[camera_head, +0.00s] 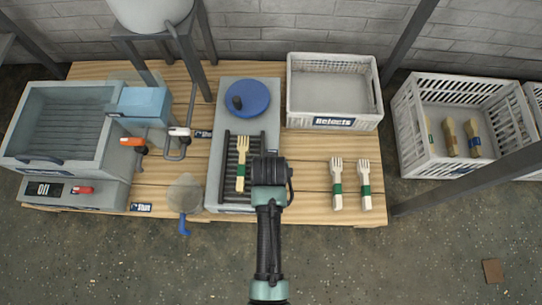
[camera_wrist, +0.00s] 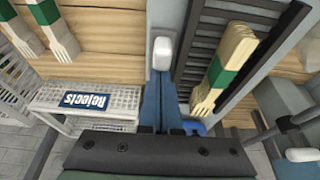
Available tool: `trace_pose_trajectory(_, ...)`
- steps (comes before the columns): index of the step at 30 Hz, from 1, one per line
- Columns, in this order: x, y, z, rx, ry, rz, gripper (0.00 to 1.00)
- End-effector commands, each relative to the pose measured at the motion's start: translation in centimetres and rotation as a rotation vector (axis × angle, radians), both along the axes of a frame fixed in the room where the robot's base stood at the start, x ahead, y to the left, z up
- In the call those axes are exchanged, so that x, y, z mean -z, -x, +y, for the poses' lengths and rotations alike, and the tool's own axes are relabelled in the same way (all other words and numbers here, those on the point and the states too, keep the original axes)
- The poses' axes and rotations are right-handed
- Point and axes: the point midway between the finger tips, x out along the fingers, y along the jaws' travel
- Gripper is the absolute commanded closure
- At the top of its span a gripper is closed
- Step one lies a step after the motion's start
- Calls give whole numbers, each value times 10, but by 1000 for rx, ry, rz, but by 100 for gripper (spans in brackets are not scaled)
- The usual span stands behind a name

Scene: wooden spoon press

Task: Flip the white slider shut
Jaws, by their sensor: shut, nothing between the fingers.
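A white rounded piece (camera_wrist: 162,53), which looks like the slider, shows in the wrist view just past my fingertips, along the edge of the grey press unit (camera_wrist: 192,45). My gripper (camera_wrist: 161,78) is shut and empty, its blue fingers pointing at this piece. I cannot tell whether they touch it. In the head view my gripper (camera_head: 268,160) hangs over the right side of the press unit (camera_head: 232,97) and hides the white piece. Another white handle (camera_head: 179,131) sits on a pipe to the left; which way it is set is unclear.
Wooden forks (camera_head: 241,163) with a green band lie on the press's black grate. Two more fork stacks (camera_head: 337,183) (camera_head: 364,184) lie to the right. A Rejects crate (camera_head: 334,121) stands behind them.

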Motion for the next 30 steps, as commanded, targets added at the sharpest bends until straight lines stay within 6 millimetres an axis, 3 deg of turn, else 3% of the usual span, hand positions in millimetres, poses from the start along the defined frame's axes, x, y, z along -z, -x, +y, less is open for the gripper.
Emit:
trace_pose_trajectory(6, -6, 29, 0, 0, 0, 7, 100)
trace_pose_trajectory(12, -2, 41, 0, 0, 0, 4, 100)
trace_pose_trajectory(30, -2, 37, 0, 0, 0, 3, 100)
